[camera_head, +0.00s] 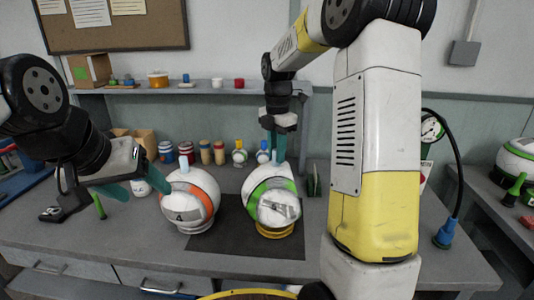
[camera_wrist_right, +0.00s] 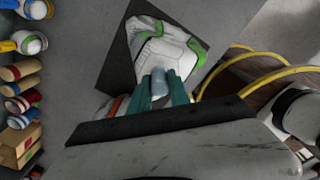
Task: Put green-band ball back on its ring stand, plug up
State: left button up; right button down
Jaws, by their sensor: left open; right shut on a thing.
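The green-band ball (camera_head: 258,184), white with a green stripe and a silvery patch, is at the yellow ring stand (camera_head: 276,231) on the dark mat. Whether its weight rests on the ring I cannot tell. My right gripper (camera_head: 277,153) is above it, fingers pointing down, shut on its grey-blue plug. The right wrist view shows the plug (camera_wrist_right: 166,82) between the teal fingers, with the ball (camera_wrist_right: 160,48) beyond. The plug points up. My left gripper (camera_head: 138,181) is open and empty, left of the orange-band ball.
The orange-band ball (camera_head: 190,199) stands close left of the green-band ball, its light-blue plug (camera_head: 184,164) up. Jars and small bottles (camera_head: 205,152) line the back under a shelf (camera_head: 200,90). The front of the dark mat (camera_head: 235,243) is clear.

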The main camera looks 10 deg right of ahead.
jog(key=shift+f, duration=0.55)
jog(key=shift+f, duration=0.3)
jog(key=c, duration=1.2)
grip_release()
jog(key=shift+c, duration=0.2)
